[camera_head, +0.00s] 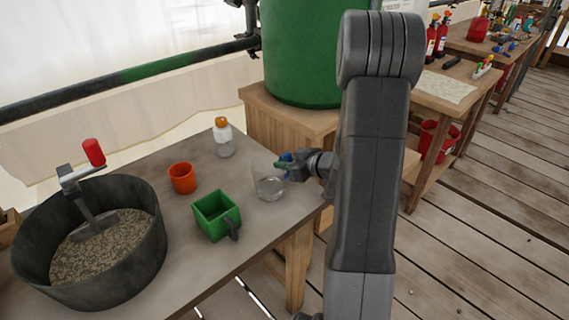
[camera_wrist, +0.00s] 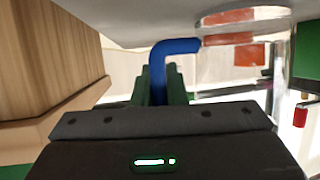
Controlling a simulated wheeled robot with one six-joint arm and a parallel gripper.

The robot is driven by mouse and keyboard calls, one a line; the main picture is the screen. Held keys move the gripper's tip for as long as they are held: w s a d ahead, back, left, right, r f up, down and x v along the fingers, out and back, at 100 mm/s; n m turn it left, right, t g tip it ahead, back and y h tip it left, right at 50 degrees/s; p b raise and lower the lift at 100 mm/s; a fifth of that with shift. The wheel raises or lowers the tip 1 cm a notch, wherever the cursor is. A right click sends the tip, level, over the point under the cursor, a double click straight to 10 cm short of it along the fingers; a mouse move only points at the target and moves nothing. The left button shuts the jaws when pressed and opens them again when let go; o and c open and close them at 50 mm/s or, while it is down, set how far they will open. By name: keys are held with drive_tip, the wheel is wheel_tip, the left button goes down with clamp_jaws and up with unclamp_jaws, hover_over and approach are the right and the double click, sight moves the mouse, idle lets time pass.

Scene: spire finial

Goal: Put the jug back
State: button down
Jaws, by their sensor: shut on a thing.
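The jug (camera_head: 268,186) is clear, with a blue handle, at the right end of the grey table (camera_head: 165,283). My gripper (camera_head: 286,163) reaches it from the right and is shut on the blue handle. In the wrist view the blue handle (camera_wrist: 174,47) stands between the green fingers of my gripper (camera_wrist: 162,88), with the clear jug wall (camera_wrist: 216,70) to its right. The jug looks upright in the head view. I cannot tell whether its base touches the table.
A green square mug (camera_head: 212,218), an orange cup (camera_head: 182,178) and an orange-capped jar (camera_head: 224,143) stand left of the jug. A dark round pan (camera_head: 150,250) holds grit and a red-handled tool (camera_head: 93,152). A green barrel (camera_head: 305,60) stands on a wooden box behind.

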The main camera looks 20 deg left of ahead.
drive_tip(key=c, duration=1.5)
unclamp_jaws()
drive_tip(key=shift+o, duration=0.2)
drive_tip(key=p+v, duration=0.2)
drive_tip(key=v, duration=1)
drive_tip(key=shift+r, duration=0.1)
